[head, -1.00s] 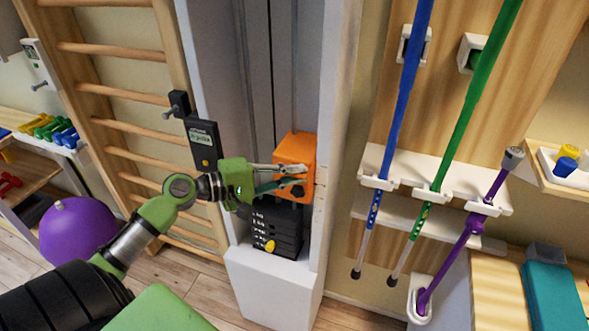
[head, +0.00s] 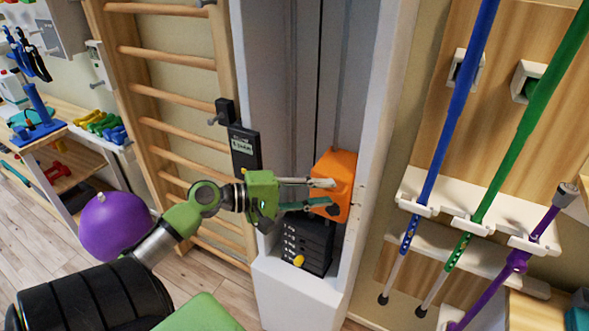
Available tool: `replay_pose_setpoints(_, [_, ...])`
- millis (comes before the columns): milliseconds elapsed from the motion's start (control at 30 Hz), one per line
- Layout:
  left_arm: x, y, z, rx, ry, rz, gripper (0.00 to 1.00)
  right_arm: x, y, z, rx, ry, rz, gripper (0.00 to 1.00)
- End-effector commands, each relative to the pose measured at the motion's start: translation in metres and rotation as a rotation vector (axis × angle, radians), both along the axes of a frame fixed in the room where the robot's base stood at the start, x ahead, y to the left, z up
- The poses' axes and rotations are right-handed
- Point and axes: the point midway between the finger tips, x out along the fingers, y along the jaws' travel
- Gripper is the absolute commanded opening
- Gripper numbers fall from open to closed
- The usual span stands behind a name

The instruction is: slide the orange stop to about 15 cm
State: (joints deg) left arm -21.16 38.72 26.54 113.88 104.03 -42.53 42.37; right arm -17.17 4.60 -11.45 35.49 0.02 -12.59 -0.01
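The orange stop (head: 338,172) is a block on the white upright column, just above the black weight stack (head: 308,240). A dark round part shows low on its front. My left gripper (head: 331,194) reaches in from the left, with its fingertips in front of the stop's lower part. Its two fingers are apart, one above the other, and I see nothing held between them. Whether the tips touch the stop I cannot tell. A small dark display box (head: 244,148) is left of the column; its digits are too small to read. My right gripper is not in view.
The column's white frame (head: 372,150) rises close to the right of the stop. Wooden wall bars (head: 170,101) stand to the left. A purple ball (head: 116,226) is at lower left. A rack with blue, green and purple sticks (head: 462,215) is on the right.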

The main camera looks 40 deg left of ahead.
Motion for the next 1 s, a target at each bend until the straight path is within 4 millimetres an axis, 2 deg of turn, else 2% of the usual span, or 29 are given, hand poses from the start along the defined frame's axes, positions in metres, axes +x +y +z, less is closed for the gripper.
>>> replay_pose_setpoints(200, [-0.038, 0.024, 0.006, 0.000, 0.002, 0.003, 0.24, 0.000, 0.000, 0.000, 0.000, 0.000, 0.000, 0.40])
replay_pose_setpoints(433, [-0.068, 0.043, 0.012, 0.000, 0.001, 0.001, 0.24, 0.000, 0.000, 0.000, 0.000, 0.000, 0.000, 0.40])
replay_pose_setpoints(600, [-0.077, 0.048, 0.015, 0.000, 0.000, 0.000, 0.24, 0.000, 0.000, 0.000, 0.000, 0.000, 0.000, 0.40])
replay_pose_setpoints(1000, [-0.078, 0.049, 0.015, 0.000, 0.000, 0.000, 0.24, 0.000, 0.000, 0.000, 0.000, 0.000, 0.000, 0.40])
